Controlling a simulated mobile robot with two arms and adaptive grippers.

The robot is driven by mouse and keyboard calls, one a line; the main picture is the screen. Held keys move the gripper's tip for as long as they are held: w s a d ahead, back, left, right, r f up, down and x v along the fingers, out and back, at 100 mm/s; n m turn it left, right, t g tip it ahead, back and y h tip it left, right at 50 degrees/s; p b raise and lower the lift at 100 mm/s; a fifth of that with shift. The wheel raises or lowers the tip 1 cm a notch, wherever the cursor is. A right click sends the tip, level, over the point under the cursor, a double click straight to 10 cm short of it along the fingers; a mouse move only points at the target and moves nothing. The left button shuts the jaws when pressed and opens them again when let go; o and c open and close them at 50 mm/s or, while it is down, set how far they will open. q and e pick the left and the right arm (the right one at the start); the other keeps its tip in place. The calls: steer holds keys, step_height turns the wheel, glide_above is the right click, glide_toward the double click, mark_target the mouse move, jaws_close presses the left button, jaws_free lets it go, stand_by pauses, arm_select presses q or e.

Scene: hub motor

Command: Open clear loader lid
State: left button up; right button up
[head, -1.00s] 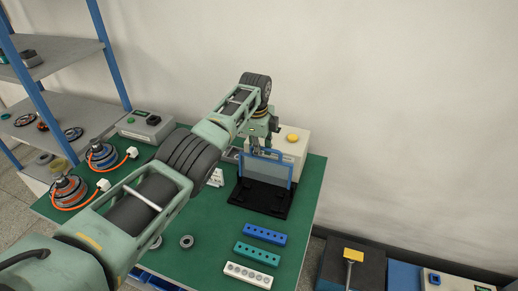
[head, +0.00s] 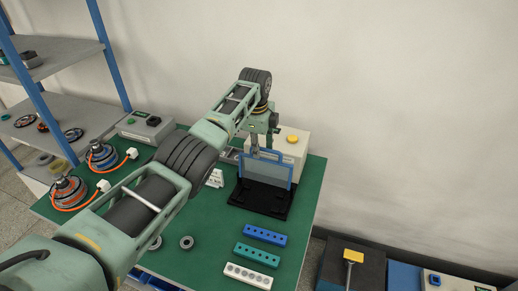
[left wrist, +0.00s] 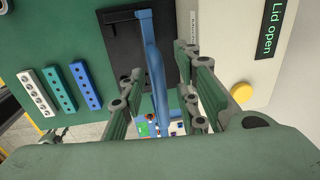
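The loader has a black base (head: 258,203) near the back right of the green table. Its clear lid (head: 264,172) with a blue frame stands raised, close to upright, at the back of the base. My left gripper (head: 262,149) is at the top edge of the lid. In the left wrist view, the lid's blue frame (left wrist: 156,75) shows edge-on between the two fingers of the gripper (left wrist: 160,85). The fingers are apart, with visible gaps to the frame. My right gripper is out of view.
A white box (head: 290,148) with a yellow button stands behind the lid; its display (left wrist: 278,30) reads "Lid open". Blue (head: 265,235), teal (head: 257,254) and white (head: 248,275) hole strips lie in front. A grey ring (head: 187,242) lies left of them.

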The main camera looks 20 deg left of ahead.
arm_select(q)
step_height(320, 180, up, 11)
steer(key=s, duration=0.1)
steer(key=shift+s+f, duration=0.15)
steer(key=shift+f, duration=0.05)
stand_by(0.4)
